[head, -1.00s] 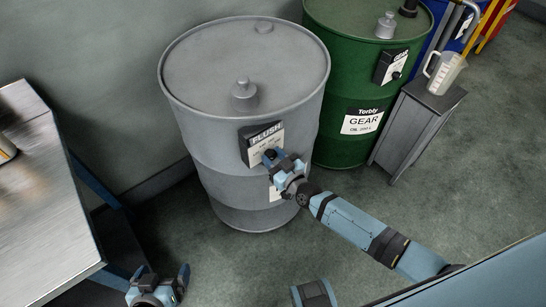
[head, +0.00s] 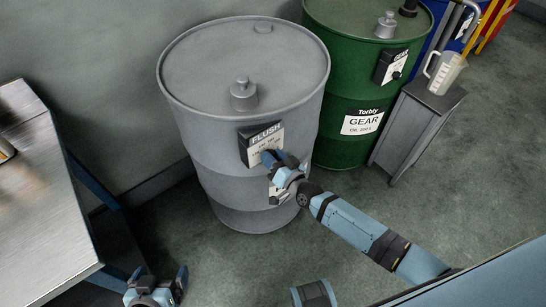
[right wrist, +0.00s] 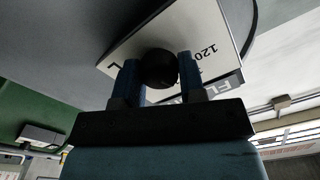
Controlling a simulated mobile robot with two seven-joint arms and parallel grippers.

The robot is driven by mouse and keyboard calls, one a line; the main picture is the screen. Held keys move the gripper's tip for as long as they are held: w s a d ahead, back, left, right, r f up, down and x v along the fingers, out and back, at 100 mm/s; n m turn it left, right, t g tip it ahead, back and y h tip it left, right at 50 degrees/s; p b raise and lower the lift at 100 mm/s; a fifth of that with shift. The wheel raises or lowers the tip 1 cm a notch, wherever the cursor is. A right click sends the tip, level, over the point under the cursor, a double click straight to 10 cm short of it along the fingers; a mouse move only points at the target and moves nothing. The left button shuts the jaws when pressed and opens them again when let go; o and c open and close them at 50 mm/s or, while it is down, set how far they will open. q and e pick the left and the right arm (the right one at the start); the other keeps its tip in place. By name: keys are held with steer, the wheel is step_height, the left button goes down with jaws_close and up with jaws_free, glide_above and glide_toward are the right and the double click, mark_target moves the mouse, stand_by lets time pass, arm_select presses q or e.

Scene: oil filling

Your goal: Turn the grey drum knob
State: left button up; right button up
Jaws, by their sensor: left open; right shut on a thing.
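The grey drum (head: 240,95) stands upright in the middle of the head view, with a label plate (head: 264,141) reading FLUSH on its side. The black knob (right wrist: 159,69) sits on that plate in the right wrist view. My right gripper (head: 275,158) is at the plate, and its two blue fingers (right wrist: 160,78) are shut on the knob, one on each side. In the head view the knob is hidden by the gripper. My left gripper (head: 160,283) is open and empty at the bottom left, low and away from the drum.
A green drum (head: 345,105) labelled GEAR stands close behind to the right. A small grey stand (head: 407,125) holds a clear measuring jug (head: 444,73). A metal table (head: 45,200) is at the left. Bare floor (head: 400,215) lies in front of the drums.

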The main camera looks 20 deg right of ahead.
stand_by(0.3)
steer(key=o, duration=0.9)
steer(key=shift+s, duration=0.1)
steer(key=v, duration=1.3)
steer(key=shift+s+d+p, duration=0.1)
steer(key=shift+s+p, duration=0.2)
steer(key=shift+p, duration=0.1)
